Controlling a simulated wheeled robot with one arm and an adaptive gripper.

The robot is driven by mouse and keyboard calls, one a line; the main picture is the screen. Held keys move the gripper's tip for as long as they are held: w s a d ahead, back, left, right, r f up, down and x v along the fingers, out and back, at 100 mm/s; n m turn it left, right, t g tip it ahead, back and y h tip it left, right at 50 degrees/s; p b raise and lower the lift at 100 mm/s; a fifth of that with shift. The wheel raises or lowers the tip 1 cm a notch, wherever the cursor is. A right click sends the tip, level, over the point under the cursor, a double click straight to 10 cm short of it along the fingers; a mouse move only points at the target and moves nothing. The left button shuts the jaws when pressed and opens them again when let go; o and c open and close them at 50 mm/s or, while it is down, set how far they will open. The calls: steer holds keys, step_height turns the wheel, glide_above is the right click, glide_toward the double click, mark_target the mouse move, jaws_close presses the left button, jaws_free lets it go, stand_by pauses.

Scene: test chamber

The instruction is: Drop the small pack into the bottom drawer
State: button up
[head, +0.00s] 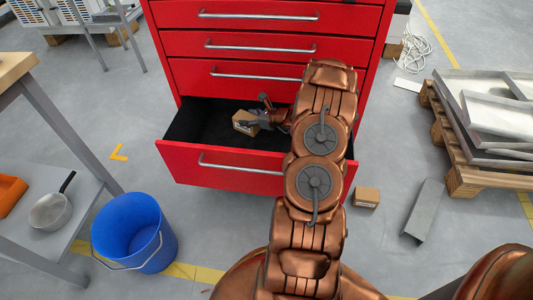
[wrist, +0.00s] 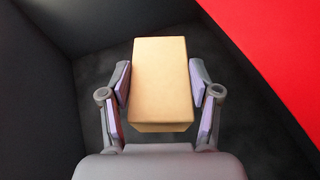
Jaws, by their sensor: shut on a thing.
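The small pack (head: 244,123) is a tan cardboard box. It also fills the middle of the wrist view (wrist: 160,82), between the two finger pads. My gripper (head: 249,121) is shut on it; the gripper also shows in the wrist view (wrist: 160,95). The bottom drawer (head: 225,172) of the red cabinet is pulled open, with a dark, empty-looking floor. My gripper and the pack are within or just above the drawer's opening; the exact height is hard to tell. In the wrist view, dark drawer walls and the floor surround the pack. My arm hides the drawer's right part.
The upper drawers (head: 258,47) are closed. A blue bucket (head: 134,231) stands on the floor at the left, near a table (head: 60,130). Another small box (head: 367,197) and a grey metal piece (head: 424,210) lie to the right, near a loaded pallet (head: 470,178).

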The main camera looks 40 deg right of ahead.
mark_target(253, 136)
steer(key=shift+s+d+f, duration=0.15)
steer(key=shift+s+f, duration=0.05)
steer(key=shift+f, duration=0.35)
step_height(253, 136, down, 9)
steer(key=b, duration=0.3)
steer(key=shift+d+r, duration=0.1)
steer(key=shift+f, duration=0.4)
steer(key=shift+f, duration=0.6)
steer(key=o, duration=1.4)
steer(key=shift+r, duration=0.15)
steer(key=shift+r, duration=0.45)
steer(key=shift+p+v, duration=1.05)
steer(key=shift+v, duration=2.7)
